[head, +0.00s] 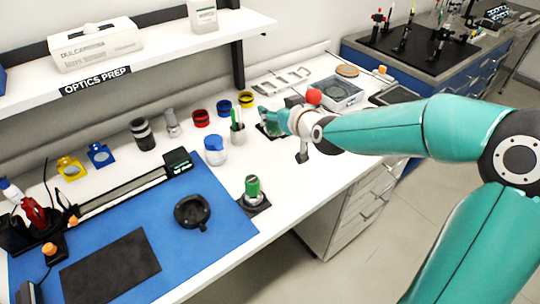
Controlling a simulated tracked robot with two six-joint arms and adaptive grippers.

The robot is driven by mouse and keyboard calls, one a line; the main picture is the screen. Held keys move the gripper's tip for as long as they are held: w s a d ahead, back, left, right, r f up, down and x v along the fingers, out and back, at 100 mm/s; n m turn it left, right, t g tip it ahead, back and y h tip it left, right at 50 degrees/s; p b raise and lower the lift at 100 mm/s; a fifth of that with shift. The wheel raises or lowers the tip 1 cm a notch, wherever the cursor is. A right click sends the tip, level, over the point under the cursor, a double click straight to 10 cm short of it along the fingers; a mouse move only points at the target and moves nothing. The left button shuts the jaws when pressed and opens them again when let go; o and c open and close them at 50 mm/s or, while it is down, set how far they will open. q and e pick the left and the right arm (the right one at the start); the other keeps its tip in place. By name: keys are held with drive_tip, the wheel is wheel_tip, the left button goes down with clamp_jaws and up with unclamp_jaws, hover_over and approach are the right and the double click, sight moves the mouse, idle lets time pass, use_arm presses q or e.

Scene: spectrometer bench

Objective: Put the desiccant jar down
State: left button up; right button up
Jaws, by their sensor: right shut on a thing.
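My right gripper (272,119) reaches in from the right over the back part of the white bench. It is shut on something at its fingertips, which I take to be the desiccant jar. The jar is mostly hidden by the gripper and too small to make out. A dark patch shows just below the fingertips, and I cannot tell whether the jar touches the bench. A separate white jar with a blue lid (214,150) stands on the bench to the left of the gripper. My left gripper is not in view.
A green-topped item (253,187) stands near the front edge. A pen holder (237,134) stands just left of the gripper. The blue mat (225,225) has bare patches.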

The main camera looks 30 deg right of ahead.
drive_tip(key=f, duration=1.4)
drive_tip(key=shift+s+d+p, duration=0.1)
drive_tip(key=shift+d+p, duration=0.25)
drive_tip(key=shift+r, duration=0.1)
drive_tip(key=o, duration=1.2)
drive_tip(key=shift+o, duration=0.2)
